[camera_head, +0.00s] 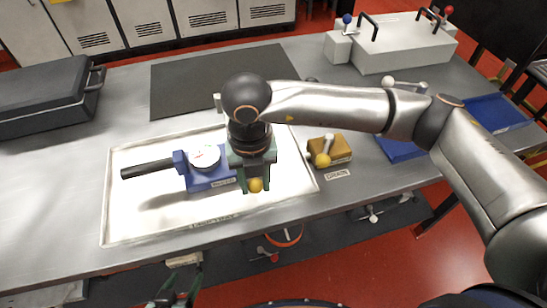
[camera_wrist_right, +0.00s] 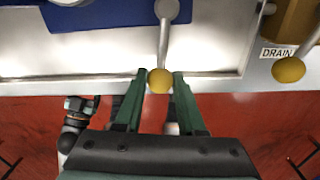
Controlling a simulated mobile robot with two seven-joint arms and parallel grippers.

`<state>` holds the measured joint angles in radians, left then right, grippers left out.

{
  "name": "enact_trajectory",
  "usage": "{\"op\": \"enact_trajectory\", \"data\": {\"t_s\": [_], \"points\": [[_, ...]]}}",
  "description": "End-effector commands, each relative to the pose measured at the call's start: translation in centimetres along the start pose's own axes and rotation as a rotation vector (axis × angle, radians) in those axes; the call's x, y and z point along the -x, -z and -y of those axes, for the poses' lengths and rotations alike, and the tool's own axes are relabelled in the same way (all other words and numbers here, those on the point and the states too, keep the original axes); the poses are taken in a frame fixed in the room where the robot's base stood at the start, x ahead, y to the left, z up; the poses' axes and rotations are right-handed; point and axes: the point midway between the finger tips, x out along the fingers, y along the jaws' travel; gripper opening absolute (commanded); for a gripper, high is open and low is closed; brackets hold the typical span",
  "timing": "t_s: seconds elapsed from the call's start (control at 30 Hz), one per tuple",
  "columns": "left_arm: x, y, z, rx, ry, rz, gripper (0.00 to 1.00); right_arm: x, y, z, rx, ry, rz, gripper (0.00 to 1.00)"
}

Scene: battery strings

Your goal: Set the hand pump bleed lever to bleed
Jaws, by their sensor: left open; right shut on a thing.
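The hand pump is a blue block (camera_head: 205,178) with a round white gauge (camera_head: 204,157) and a black handle (camera_head: 147,168) pointing left; it lies in a white tray (camera_head: 150,226). The bleed lever (camera_wrist_right: 164,40) is a grey rod with a yellow ball end, running from a round pivot toward the tray's front edge. My right gripper (camera_wrist_right: 163,76) is shut on the yellow ball (camera_wrist_right: 159,80), with a finger on each side. In the head view it points down and hides most of the lever. My left gripper (camera_head: 176,298) is open at the bottom edge, partly cut off and away from the pump.
A brass drain valve (camera_head: 334,148) with its own yellow-ball lever stands right of the tray, behind a DRAIN label (camera_head: 337,175). A dark case (camera_head: 45,98), a black mat (camera_head: 190,84), a grey box (camera_head: 390,48) and blue trays (camera_head: 497,112) are on the bench.

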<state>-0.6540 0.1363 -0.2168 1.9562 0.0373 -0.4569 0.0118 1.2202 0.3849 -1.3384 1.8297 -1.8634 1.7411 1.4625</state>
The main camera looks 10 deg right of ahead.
Motion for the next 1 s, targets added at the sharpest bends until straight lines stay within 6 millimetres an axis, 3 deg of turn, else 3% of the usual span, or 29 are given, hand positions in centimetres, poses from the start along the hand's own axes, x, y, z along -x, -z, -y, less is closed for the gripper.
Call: {"op": "enact_trajectory", "data": {"t_s": [0.8,0.83,1.0], "points": [[-0.1,-0.1,0.0,0.0,0.0,0.0,0.67,0.0,-0.2,-1.5,-0.197,-0.002,0.001,0.0],[-0.1,-0.1,0.0,0.0,0.0,0.0,0.67,0.0,-0.2,-1.5,-0.196,-0.002,0.001,0.41],[-0.1,-0.1,0.0,0.0,0.0,0.0,0.67,0.0,-0.2,-1.5,-0.196,-0.001,0.001,0.6]]}}
